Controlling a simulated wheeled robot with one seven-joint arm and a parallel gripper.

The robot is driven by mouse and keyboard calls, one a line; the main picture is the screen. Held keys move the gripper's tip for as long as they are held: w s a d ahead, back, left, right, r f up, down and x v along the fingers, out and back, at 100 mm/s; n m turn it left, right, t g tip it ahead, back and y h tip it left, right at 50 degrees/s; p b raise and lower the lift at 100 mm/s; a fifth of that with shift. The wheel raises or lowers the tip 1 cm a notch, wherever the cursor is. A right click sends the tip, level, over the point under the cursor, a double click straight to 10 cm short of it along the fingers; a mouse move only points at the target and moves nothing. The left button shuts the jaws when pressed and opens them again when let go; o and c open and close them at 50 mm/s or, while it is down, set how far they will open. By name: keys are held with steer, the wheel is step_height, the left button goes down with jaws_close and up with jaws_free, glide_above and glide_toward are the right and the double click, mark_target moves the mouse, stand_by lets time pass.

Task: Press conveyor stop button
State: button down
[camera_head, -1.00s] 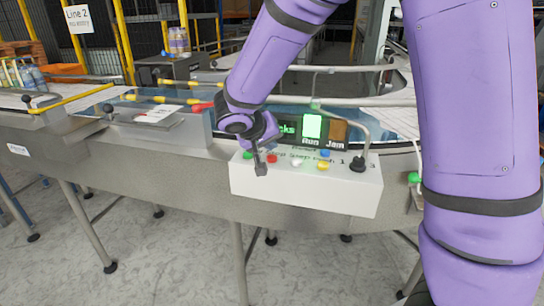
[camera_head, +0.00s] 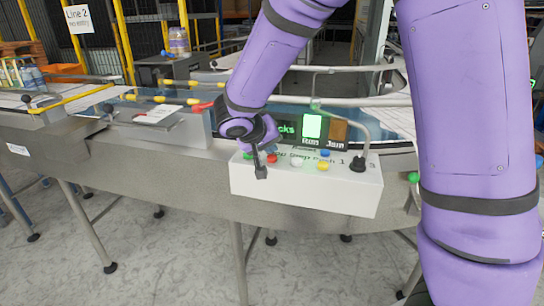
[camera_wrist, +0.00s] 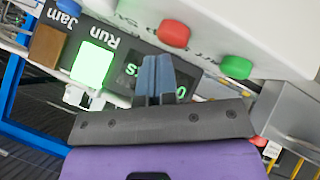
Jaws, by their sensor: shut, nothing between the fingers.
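A white control box (camera_head: 300,194) is fixed to the front of the conveyor. On its top are a red button (camera_head: 272,158), which also shows in the wrist view (camera_wrist: 173,33), and a green button (camera_wrist: 236,67). The printed labels are too small or partly covered to read fully. My gripper (camera_head: 261,173) is shut and empty, tips pointing down, in front of the box's top left part near the red and green buttons. In the wrist view the closed fingers (camera_wrist: 155,72) lie below the red button, apart from it in the picture; I cannot tell the height gap.
The box also carries white (camera_head: 297,161), yellow (camera_head: 323,167) and blue (camera_head: 325,153) buttons and a black knob (camera_head: 358,164). A bent metal rail rises beside the display.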

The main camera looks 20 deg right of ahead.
mark_target(270, 156)
steer(key=shift+f, duration=0.5)
stand_by(0.7)
steer(key=shift+r, duration=0.95)
steer(key=shift+r, duration=2.5)
